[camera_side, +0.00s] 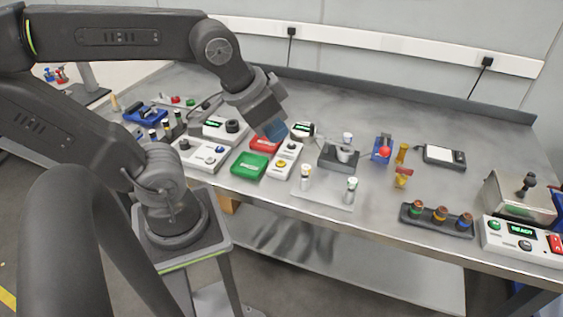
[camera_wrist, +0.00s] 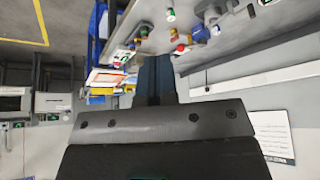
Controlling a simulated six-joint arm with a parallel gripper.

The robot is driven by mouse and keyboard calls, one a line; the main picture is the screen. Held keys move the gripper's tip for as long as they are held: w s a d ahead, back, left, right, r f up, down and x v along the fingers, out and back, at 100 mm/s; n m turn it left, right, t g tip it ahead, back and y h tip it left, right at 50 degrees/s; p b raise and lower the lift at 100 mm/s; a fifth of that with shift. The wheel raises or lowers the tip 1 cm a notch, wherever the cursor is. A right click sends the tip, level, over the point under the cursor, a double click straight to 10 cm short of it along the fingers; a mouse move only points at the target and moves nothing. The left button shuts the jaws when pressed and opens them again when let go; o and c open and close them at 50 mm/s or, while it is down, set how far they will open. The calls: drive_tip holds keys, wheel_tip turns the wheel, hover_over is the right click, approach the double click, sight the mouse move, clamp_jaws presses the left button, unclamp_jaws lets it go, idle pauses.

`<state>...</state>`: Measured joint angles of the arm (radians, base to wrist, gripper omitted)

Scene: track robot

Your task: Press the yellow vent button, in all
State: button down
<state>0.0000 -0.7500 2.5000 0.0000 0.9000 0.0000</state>
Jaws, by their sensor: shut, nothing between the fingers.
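The yellow button (camera_side: 281,163) sits on a narrow white control box (camera_side: 286,157) near the front middle of the bench in the side view. The box also carries a pale button toward its far end. My gripper (camera_side: 276,131) is above and behind this box, its blue-grey fingers pointing down, apart from the button. In the wrist view my fingers (camera_wrist: 155,78) are together with nothing between them. The yellow button cannot be made out in the wrist view.
A green box (camera_side: 249,166) and a red box (camera_side: 265,144) lie left of the control box. A white unit with knobs (camera_side: 201,153) is farther left. A dark stand (camera_side: 338,158) and a plate with white-capped bottles (camera_side: 325,199) are to the right.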

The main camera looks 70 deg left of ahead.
drive_tip(key=m+t+h, duration=0.2)
drive_tip(key=m+t, duration=0.1)
drive_tip(key=m, duration=0.8)
hover_over(281, 163)
wheel_tip(281, 163, down, 14)
drive_tip(key=shift+f+y, duration=0.1)
drive_tip(key=shift+y, duration=0.2)
drive_tip(key=shift+f, duration=4.35)
drive_tip(key=shift+f, duration=0.15)
